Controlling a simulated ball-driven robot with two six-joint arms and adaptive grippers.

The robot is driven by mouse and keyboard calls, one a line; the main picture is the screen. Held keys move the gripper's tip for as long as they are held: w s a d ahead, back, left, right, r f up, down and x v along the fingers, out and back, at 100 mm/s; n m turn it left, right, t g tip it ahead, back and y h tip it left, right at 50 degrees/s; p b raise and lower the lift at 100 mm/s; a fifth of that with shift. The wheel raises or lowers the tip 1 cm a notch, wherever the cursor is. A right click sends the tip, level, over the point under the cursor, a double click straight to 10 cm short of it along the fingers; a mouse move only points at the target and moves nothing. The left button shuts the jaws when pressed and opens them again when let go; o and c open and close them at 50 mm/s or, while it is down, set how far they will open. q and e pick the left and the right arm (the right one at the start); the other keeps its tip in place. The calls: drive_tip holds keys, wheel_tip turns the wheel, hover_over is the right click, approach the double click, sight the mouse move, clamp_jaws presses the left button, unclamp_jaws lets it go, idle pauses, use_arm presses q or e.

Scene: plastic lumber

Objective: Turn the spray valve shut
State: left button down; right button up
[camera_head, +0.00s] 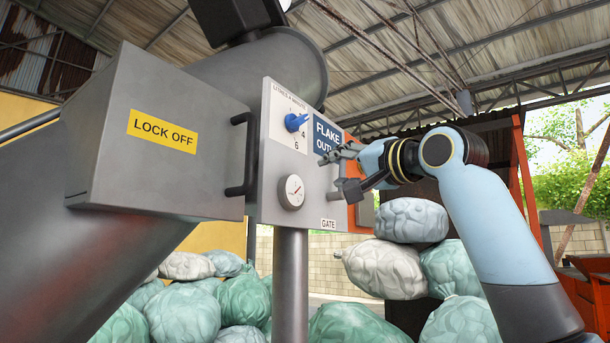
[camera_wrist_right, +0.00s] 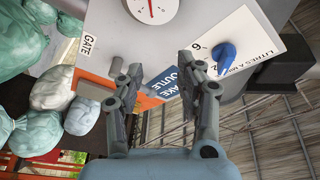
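The spray valve is a blue knob (camera_head: 296,122) on a white dial plate (camera_head: 279,107) marked "LITRES A MINUTE", on the grey panel. My right gripper (camera_head: 331,175) is open and empty in front of the panel, below and right of the knob. Its two spread fingers show in the wrist view (camera_wrist_right: 154,75). My left gripper is not in view.
A round gauge (camera_head: 291,192) and a stub labelled "GATE" (camera_head: 328,224) sit lower on the panel. A "FLAKE" sign (camera_head: 327,137) is partly hidden. The "LOCK OFF" box (camera_head: 160,150) with a black handle (camera_head: 240,155) stands left. Stuffed bags (camera_head: 385,268) are piled below.

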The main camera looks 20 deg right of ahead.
drive_tip(key=y+p, duration=0.1)
approach(303, 120)
drive_tip(key=shift+n+t, duration=0.4)
drive_tip(key=p+x, duration=0.2)
drive_tip(key=x, duration=0.2)
drive_tip(key=p+x, duration=0.2)
drive_tip(key=x, duration=0.2)
drive_tip(key=shift+w+a+f, duration=0.1)
drive_tip(key=shift+w+f, duration=0.1)
drive_tip(key=shift+w, duration=0.05)
drive_tip(key=shift+w+a+p, duration=0.15)
drive_tip(key=shift+w+p, duration=0.15)
drive_tip(key=shift+w, duration=0.1)
drive_tip(key=shift+c, duration=0.3)
clamp_jaws()
